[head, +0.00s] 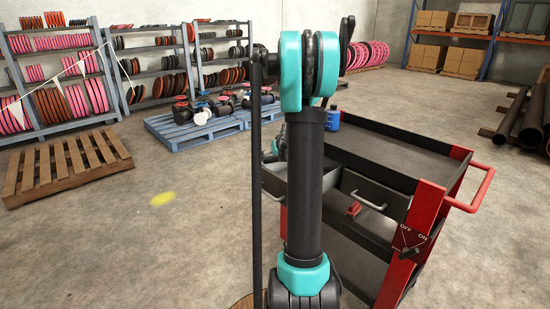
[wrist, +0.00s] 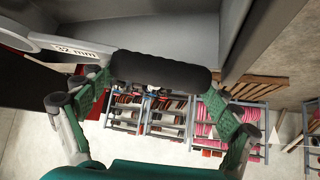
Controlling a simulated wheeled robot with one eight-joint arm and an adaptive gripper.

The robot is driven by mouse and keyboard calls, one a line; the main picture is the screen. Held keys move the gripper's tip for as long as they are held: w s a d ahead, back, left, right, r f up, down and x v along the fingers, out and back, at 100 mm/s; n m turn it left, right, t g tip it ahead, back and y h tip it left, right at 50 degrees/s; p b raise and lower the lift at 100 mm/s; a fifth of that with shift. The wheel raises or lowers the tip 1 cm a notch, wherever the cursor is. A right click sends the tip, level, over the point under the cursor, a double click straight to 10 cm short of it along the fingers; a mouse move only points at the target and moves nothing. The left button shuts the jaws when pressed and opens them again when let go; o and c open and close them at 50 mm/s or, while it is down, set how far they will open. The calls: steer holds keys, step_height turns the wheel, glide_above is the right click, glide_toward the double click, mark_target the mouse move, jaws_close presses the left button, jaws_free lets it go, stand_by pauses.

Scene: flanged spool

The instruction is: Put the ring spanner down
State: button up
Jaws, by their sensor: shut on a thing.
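The ring spanner (wrist: 75,48) shows in the wrist view, with a silver shank marked "32 mm", part of its ring end at the left edge, and a thick black grip (wrist: 160,72). My gripper (wrist: 158,84) is shut on this black grip, with a green-padded finger toward each end of it. In the head view my upright arm hides the gripper and the spanner; only a bit of teal shows behind the arm, beside the cart. I cannot tell whether the spanner touches a surface.
A black tool cart (head: 395,150) with red posts and a red handle stands right of my arm. A blue bottle (head: 333,119) stands at its far side, and a red item (head: 353,208) lies lower down. A blue pallet (head: 185,129) with valves and a wooden pallet (head: 66,168) lie left.

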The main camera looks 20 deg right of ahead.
steer(key=shift+f, duration=0.35)
steer(key=o, duration=1.5)
steer(key=shift+r, duration=0.35)
steer(key=v, duration=1.2)
steer(key=s+a+f+g+y, duration=0.1)
steer(key=s+a+f, duration=0.3)
steer(key=s+a, duration=0.35)
steer(key=s+a+f+g, duration=0.2)
steer(key=s+a+f, duration=0.1)
steer(key=s+a, duration=0.45)
steer(key=shift+n+g+h, duration=0.3)
steer(key=shift+g, duration=0.6)
steer(key=s+a+f, duration=0.1)
steer(key=s+f, duration=0.1)
steer(key=s, duration=0.3)
steer(key=s+a+f, duration=0.2)
steer(key=s+f, duration=0.1)
steer(key=s, duration=0.1)
steer(key=s+a+f, duration=0.2)
steer(key=s, duration=0.3)
steer(key=shift+s+a+f, duration=0.25)
steer(key=shift+s+f, duration=0.05)
steer(key=shift+s, duration=0.05)
